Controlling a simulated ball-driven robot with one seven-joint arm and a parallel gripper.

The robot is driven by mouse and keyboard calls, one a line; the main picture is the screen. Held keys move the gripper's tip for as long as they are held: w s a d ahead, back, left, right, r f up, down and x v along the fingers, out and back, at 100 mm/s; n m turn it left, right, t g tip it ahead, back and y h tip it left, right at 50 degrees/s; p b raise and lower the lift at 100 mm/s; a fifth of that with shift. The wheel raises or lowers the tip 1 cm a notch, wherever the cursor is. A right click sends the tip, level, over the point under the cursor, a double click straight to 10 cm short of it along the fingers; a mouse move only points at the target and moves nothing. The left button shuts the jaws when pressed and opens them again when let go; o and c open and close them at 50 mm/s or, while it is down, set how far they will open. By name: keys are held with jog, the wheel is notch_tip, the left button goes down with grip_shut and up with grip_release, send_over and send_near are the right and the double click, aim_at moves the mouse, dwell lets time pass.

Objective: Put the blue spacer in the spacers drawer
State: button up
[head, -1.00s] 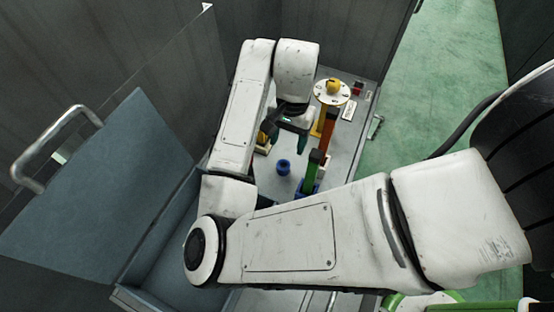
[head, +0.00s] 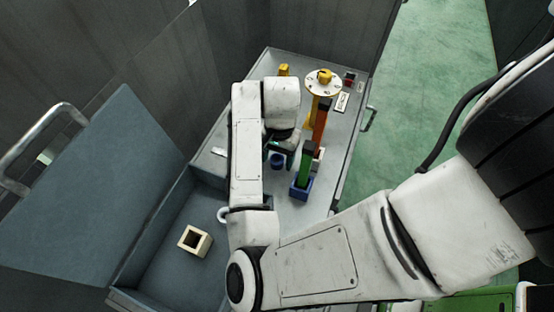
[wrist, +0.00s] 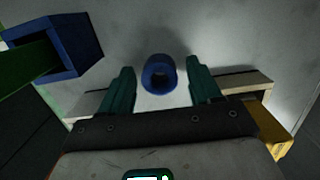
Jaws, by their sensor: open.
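The blue spacer (head: 277,160), a short round ring with a hole, stands on the grey worktop. It also shows in the wrist view (wrist: 159,72). My gripper (head: 281,152) is open and low over the worktop. In the wrist view its teal fingers (wrist: 161,84) lie to the left and right of the spacer, with gaps on both sides. The spacer is partly hidden by my gripper in the head view. An open blue-grey compartment (head: 160,265) lies at the left; I cannot read a label showing it is the spacers drawer.
A cream square block with a hole (head: 195,241) lies in the compartment. A raised blue-grey panel (head: 95,190) with a metal handle stands left. A green bar (head: 306,165) rises from a blue square holder (head: 301,190) near the spacer. A round dial (head: 323,82) stands behind.

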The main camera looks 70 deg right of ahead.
grip_shut()
dwell(0.5)
jog(key=shift+r, duration=0.1)
